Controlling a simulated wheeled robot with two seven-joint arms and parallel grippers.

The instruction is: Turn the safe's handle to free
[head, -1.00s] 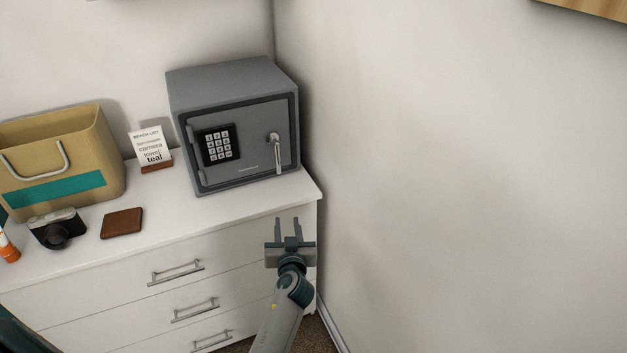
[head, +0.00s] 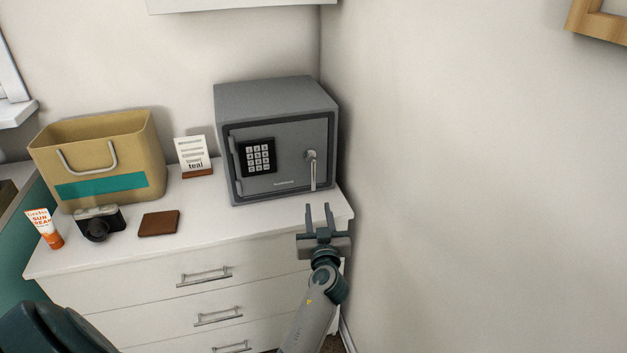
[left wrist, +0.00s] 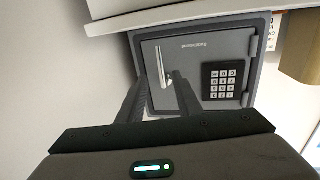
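The grey safe (head: 285,98) stands on the white dresser with its door shut. Its silver lever handle (head: 313,172) hangs straight down from its hub on the right of the door. My left gripper (head: 318,208) is open and empty, just in front of and below the handle's lower end in the head view. In the left wrist view, which shows the safe upside down, the handle (left wrist: 160,66) appears between and beyond the spread fingers (left wrist: 162,82). No contact can be seen. My right gripper is not in view.
A black keypad (head: 257,157) sits left of the handle. On the dresser (head: 250,225) are a note card (head: 193,153), a tan bag (head: 100,150), a camera (head: 98,223), a brown wallet (head: 159,223) and a sunscreen tube (head: 45,228).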

